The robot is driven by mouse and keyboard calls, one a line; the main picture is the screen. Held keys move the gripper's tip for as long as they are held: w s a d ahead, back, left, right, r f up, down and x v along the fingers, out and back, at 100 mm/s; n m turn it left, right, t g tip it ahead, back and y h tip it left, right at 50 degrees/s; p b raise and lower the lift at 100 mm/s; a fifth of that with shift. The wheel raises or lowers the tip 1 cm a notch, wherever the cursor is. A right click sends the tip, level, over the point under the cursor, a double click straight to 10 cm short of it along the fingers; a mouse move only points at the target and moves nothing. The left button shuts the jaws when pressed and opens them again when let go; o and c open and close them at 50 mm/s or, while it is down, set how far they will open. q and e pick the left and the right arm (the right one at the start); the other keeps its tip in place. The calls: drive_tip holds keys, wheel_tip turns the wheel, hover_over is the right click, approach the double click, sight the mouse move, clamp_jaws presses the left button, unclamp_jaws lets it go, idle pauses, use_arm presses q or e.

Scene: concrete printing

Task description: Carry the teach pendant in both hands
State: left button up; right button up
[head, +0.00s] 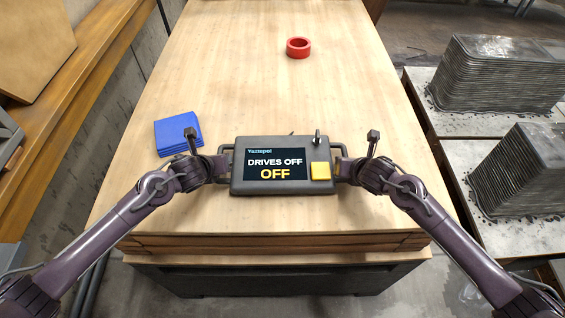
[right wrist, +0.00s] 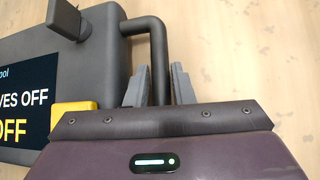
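The teach pendant (head: 240,182), a dark grey box whose screen reads "DRIVES OFF / OFF", is level and screen-up over the near part of the wooden table. Whether it touches the wood is unclear. It has a yellow button, a small upright switch and a handle at each end.
The wooden table top (head: 240,95) is largely clear. A stack of blue cloths (head: 178,133) lies left of the pendant and a red ring (head: 298,48) lies far back. A wooden ledge (head: 75,90) runs along the left.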

use_arm(q)
drive_tip(key=shift+c, duration=0.2)
use_arm(e)
drive_tip(key=shift+c, duration=0.2)
use_arm(q)
drive_tip(key=c, duration=0.5)
use_arm(e)
clamp_jaws()
use_arm(q)
clamp_jaws()
drive_tip(key=shift+w+r, duration=0.1)
drive_tip(key=shift+r, duration=0.15)
use_arm(e)
drive_tip(key=shift+w+r, duration=0.15)
drive_tip(key=shift+r, duration=0.1)
